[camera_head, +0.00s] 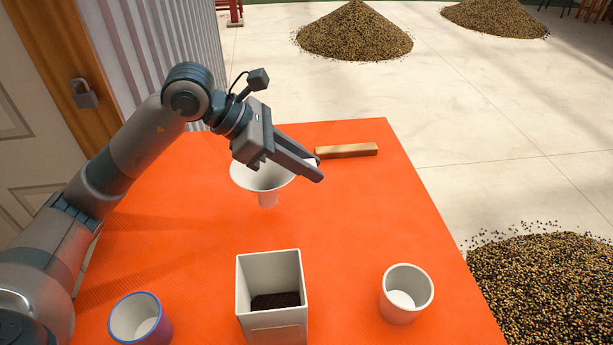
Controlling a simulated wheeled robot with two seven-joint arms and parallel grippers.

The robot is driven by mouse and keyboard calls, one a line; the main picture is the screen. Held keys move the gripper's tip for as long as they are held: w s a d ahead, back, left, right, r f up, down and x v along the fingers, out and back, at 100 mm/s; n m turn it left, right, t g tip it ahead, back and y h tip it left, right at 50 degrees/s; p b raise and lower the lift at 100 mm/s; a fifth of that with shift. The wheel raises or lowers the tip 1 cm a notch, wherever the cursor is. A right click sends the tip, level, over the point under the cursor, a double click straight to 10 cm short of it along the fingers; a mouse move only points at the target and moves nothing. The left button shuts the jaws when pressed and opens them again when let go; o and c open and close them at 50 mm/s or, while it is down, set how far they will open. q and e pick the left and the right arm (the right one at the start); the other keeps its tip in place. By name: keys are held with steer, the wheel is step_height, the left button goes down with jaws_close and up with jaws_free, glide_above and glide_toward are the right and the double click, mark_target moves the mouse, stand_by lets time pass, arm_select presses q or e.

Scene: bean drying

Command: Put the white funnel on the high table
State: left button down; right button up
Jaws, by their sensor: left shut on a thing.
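The white funnel (260,178) is upright, its wide mouth up and its short spout pointing down, over the back part of the orange table (190,245). My left gripper (315,170) reaches in from the left and is shut on the funnel at its right side, with a bit of white showing between the fingertips. The fingers and wrist hide part of the funnel's far rim. I cannot tell whether the spout touches the table or hangs just above it. My right gripper is not in view.
A wooden block (347,151) lies behind the gripper. Near the front stand a square white container (272,325) with dark grounds, a white cup (408,305) and a blue-rimmed cup (140,318). The table's middle is clear. Bean piles (355,32) lie on the floor.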

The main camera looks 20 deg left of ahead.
arm_select(q)
step_height(320, 180, down, 4)
steer(key=shift+r+p, duration=0.1)
steer(key=shift+p, duration=0.95)
steer(key=shift+f, duration=0.2)
steer(key=c, duration=1.5)
jaws_free()
steer(key=shift+c, duration=0.2)
steer(key=shift+r, duration=0.15)
